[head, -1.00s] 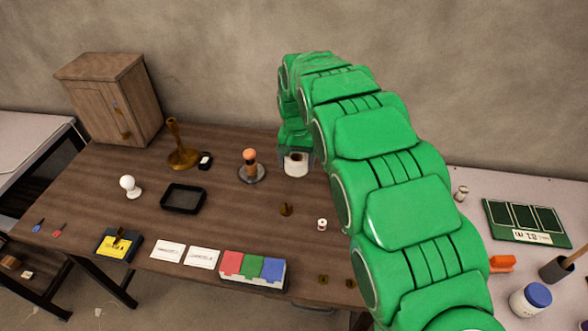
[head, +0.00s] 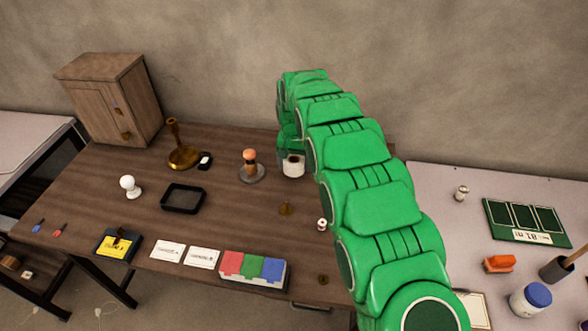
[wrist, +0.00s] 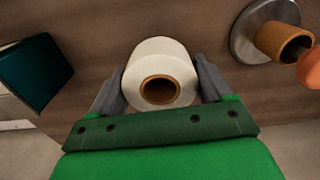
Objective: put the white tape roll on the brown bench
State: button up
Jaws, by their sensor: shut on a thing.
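The white tape roll (wrist: 160,53) has a brown core and sits between the two grey fingers of my gripper (wrist: 162,82) in the wrist view. The fingers are shut on its sides. In the head view the white tape roll (head: 293,168) shows small below my gripper (head: 291,158), partly covered by it. It is at the back of the brown bench (head: 238,212), right of the stamp. I cannot tell whether the roll touches the bench top.
A black tray (head: 183,198), a brass stand (head: 181,157) and a red-green-blue box (head: 252,269) are also on the bench. A pale table (head: 450,190) adjoins at right.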

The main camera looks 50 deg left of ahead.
aim_at(294, 169)
jog(key=shift+w+a+f, duration=0.1)
jog(key=shift+a+f, duration=0.05)
jog(key=shift+f, duration=1.6)
jog(key=o, duration=1)
jog(key=shift+f, duration=0.1)
notch_tip(294, 169, up, 12)
jog(key=shift+r, duration=0.15)
